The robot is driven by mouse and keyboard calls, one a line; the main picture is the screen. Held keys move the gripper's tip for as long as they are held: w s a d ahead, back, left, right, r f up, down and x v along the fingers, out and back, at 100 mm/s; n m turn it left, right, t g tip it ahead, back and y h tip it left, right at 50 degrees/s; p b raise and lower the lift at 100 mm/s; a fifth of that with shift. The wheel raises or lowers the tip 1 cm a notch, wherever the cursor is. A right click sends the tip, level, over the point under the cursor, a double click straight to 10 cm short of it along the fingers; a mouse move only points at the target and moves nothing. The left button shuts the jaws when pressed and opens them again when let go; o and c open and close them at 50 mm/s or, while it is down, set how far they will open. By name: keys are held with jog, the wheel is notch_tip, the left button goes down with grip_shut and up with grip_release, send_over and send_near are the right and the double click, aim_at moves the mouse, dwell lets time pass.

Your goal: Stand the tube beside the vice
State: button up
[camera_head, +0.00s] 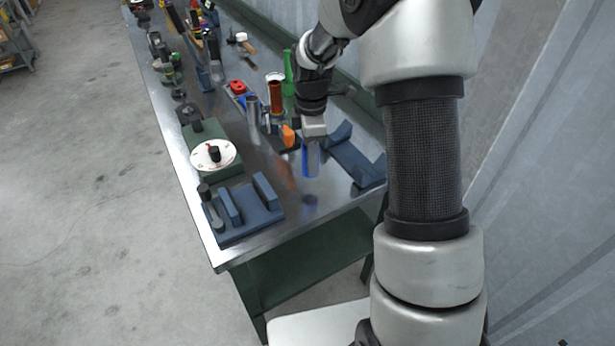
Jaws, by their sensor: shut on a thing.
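My gripper (313,138) points down over the metal bench and is shut on a blue tube (310,162). The tube is upright below the fingers, its upper end hidden by them. I cannot tell whether its lower end touches the bench. A blue vice-like fixture with two raised jaws (240,210) sits at the near left corner of the bench, apart from the tube. A second blue fixture (355,160) lies close on the right of the tube.
A green unit with a round white dial (214,154) stands behind the near-left fixture. A grey cylinder (252,110), a copper-coloured cylinder (276,95), a green bottle (289,75) and an orange object (288,136) stand behind the tube. Bare metal bench top (270,170) lies left of the tube.

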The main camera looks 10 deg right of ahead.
jog(key=shift+f, duration=2.75)
jog(key=shift+f, duration=0.1)
jog(key=shift+f+b, duration=0.15)
jog(key=shift+b, duration=0.15)
jog(key=o, duration=1.1)
